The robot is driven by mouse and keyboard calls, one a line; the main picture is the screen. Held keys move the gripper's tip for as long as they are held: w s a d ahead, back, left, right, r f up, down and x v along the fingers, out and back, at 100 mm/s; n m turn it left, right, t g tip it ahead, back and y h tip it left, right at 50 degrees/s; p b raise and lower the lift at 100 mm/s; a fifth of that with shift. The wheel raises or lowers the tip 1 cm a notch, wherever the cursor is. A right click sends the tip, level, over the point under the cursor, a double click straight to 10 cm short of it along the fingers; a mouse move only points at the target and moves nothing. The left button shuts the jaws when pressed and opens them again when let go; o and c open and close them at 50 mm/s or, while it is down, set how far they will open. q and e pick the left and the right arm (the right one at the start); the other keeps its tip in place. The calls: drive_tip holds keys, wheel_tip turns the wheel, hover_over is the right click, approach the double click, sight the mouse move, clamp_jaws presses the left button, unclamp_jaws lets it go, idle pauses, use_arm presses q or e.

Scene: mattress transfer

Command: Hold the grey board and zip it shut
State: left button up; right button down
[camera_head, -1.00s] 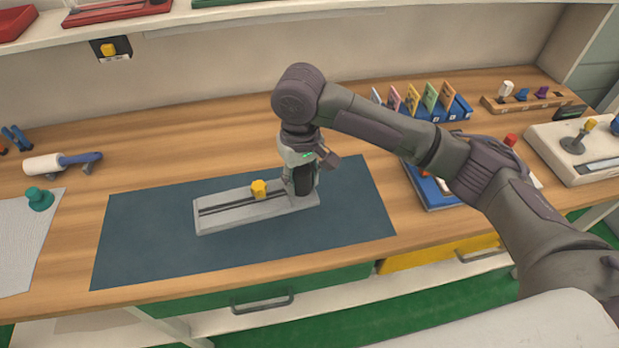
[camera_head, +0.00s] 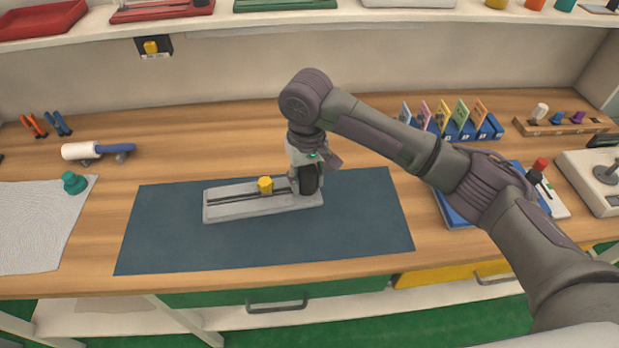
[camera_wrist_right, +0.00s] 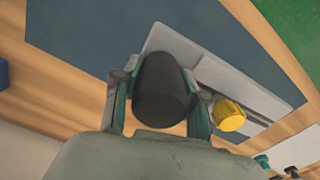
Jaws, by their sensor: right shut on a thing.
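The grey board (camera_head: 222,207) lies flat on a dark blue mat on the bench, with a dark zip track along its length. A yellow pull (camera_head: 265,185) sits on the track, about mid-board; in the right wrist view the pull (camera_wrist_right: 229,116) is just beside my gripper. My right gripper (camera_head: 306,181) is at the board's right end, pointing down. In the right wrist view, my right gripper (camera_wrist_right: 160,105) has its fingers on both sides of a black rounded knob (camera_wrist_right: 162,85) and is shut on it. My left gripper is not in view.
The dark mat (camera_head: 160,245) is bare around the board. A white roller (camera_head: 80,151), a teal knob (camera_head: 74,183) and a grey cloth (camera_head: 35,230) are at left. A blue card rack (camera_head: 470,130) and a wooden peg block (camera_head: 560,126) stand at right.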

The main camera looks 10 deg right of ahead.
drive_tip(key=shift+f, duration=0.35)
drive_tip(key=shift+f+b, duration=1.1)
drive_tip(key=shift+f, duration=3.9)
